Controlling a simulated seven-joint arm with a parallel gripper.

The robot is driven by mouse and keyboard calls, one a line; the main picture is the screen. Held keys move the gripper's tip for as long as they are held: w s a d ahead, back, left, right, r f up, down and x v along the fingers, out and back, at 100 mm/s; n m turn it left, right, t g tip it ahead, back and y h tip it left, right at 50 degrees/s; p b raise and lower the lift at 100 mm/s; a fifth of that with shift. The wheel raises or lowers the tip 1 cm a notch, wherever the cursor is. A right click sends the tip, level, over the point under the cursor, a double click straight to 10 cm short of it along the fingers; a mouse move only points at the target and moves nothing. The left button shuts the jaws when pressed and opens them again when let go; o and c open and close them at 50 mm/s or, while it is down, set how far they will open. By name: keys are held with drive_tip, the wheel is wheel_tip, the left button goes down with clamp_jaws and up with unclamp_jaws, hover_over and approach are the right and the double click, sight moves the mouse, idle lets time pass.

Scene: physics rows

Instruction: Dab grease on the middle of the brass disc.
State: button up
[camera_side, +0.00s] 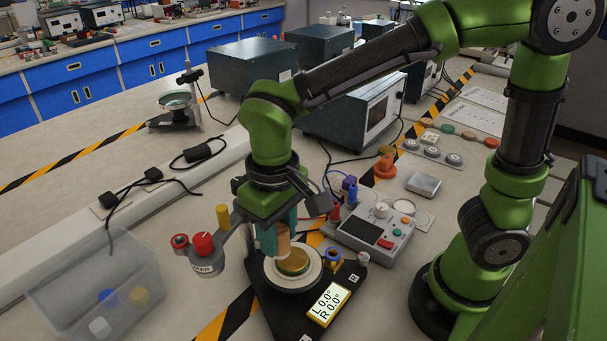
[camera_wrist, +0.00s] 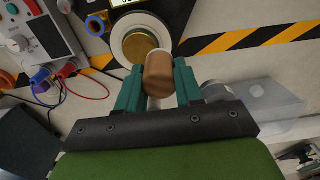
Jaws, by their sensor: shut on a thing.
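The brass disc (camera_side: 294,264) sits in a pale ring on a black stand (camera_side: 278,318); the disc (camera_wrist: 137,44) also shows in the wrist view. My gripper (camera_side: 279,240) is over the disc, with its teal fingers (camera_wrist: 159,70) shut on a tan-brown cylinder (camera_wrist: 158,76). The cylinder (camera_side: 284,244) points down at the disc in the side view. Its lower end is close to the disc; I cannot tell whether it touches. In the wrist view the cylinder's far end overlaps the disc's near edge. No grease is distinguishable on the disc.
A yellow-edged readout (camera_side: 328,305) lies on the stand's front right. A control box (camera_side: 370,235) with knobs and cables stands to the right. A grey holder with a red knob (camera_side: 203,244) is left of my gripper. A clear bin (camera_side: 95,285) is at far left.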

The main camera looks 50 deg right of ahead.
drive_tip(key=shift+f, duration=1.6)
drive_tip(key=shift+d+f, duration=0.6)
drive_tip(key=shift+f, duration=0.2)
drive_tip(key=shift+d, duration=2.6)
drive_tip(key=shift+a, duration=3.15)
drive_tip(key=shift+w, duration=0.35)
drive_tip(key=shift+d, duration=3.35)
drive_tip(key=shift+s+a, duration=0.1)
drive_tip(key=shift+a, duration=3.25)
drive_tip(key=shift+r, duration=4)
